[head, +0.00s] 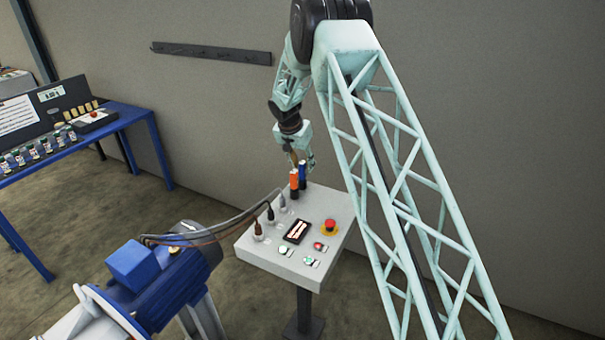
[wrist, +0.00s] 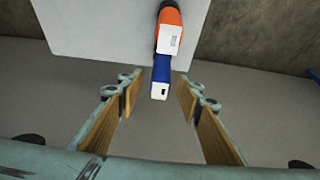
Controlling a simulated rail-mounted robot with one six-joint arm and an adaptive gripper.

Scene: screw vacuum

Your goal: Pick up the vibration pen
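I cannot tell which is the vibration pen. In the wrist view the blue one (wrist: 160,75) is seen from above, its white end lying in the gap between my fingertips. The orange one (wrist: 169,22) is just beyond it. My gripper (wrist: 158,88) is open, with wood-coloured finger pads on either side and a visible gap to the blue device. In the head view my gripper (head: 304,163) is just above and behind both, partly hiding their tops.
The grey control panel (head: 262,250) carries cabled probes (head: 270,213), a small display (head: 296,231), buttons and a red emergency stop (head: 330,226). A blue motor (head: 165,280) stands at front left. A blue workbench (head: 135,117) is at far left, and a wall is behind.

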